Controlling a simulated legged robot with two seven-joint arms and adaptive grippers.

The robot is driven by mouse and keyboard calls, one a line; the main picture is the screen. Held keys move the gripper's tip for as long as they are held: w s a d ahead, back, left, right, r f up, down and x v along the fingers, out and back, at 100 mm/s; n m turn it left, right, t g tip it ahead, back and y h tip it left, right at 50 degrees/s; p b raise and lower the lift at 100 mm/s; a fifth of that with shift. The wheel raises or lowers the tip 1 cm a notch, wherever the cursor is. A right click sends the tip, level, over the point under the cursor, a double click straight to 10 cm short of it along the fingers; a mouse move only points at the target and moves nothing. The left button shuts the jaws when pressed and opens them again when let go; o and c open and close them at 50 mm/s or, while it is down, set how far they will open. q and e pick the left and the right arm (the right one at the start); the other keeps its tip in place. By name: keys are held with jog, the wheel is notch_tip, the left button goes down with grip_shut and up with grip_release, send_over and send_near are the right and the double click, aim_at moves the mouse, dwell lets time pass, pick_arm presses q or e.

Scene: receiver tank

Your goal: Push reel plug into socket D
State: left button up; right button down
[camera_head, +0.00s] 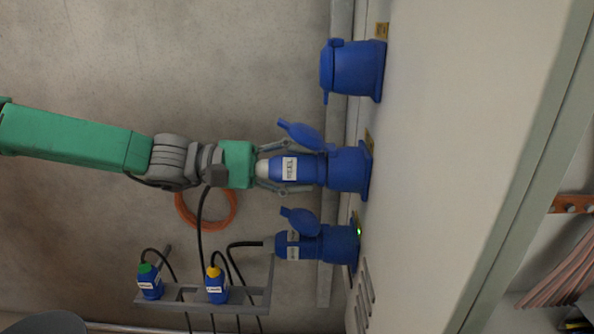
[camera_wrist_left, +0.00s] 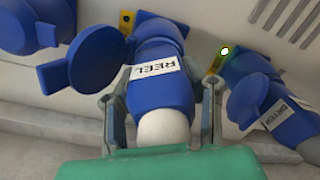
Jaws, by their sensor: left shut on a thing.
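The blue reel plug (camera_head: 283,168) has a white label reading REEL and a pale rear end. My left gripper (camera_head: 287,169) is shut on it, one finger on each side. The plug's front meets a blue wall socket (camera_head: 349,169) whose lid is swung open; how deep it sits cannot be told. In the left wrist view the reel plug (camera_wrist_left: 162,92) lines up with the socket (camera_wrist_left: 160,28) beyond it. No letter D is readable on the small yellow tags by the sockets. My right gripper is not in view.
Another socket (camera_head: 354,69) at the top looks closed. The lower socket (camera_head: 340,245) holds a labelled blue plug (camera_head: 296,246) beside a green light. A grey rack (camera_head: 258,297) carries plugs with green (camera_head: 150,284) and yellow (camera_head: 216,287) tops. An orange hose coil (camera_head: 206,222) lies behind.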

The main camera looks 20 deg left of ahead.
pick_arm(q)
jog(key=shift+d, duration=0.1)
jog(key=o, duration=1.3)
jog(key=shift+o, duration=0.3)
jog(key=shift+d, duration=0.1)
jog(key=shift+a+r, duration=0.1)
jog(key=shift+a, duration=0.1)
jog(key=v, duration=1.1)
jog(key=shift+a+f, duration=0.25)
jog(key=shift+a, duration=0.1)
